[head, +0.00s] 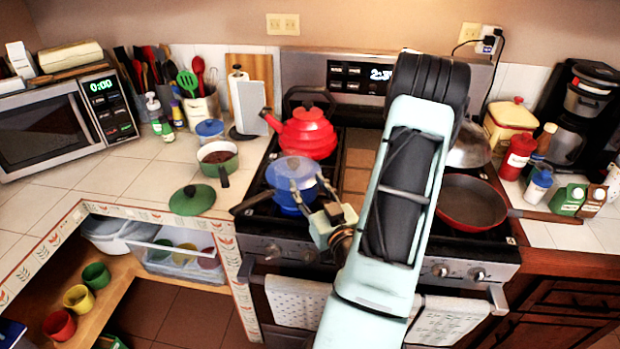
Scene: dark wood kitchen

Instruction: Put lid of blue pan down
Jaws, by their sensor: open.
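The blue pan (286,208) stands on the front left burner of the stove, with its dark handle pointing left. Its lighter blue lid (284,170) is over the top of the pan. I cannot tell whether it sits flush on the rim. My gripper (312,190) is open at the right front side of the lid, with its fingers close to the lid's edge. Whether a finger touches the lid is not clear. The fingers hide part of the lid and the pan's right side.
A red kettle (308,134) stands behind the blue pan. A green pot (219,160) and its green lid (192,200) are on the counter to the left. A red frying pan (470,203) is on the front right burner. Counter space at far left is clear.

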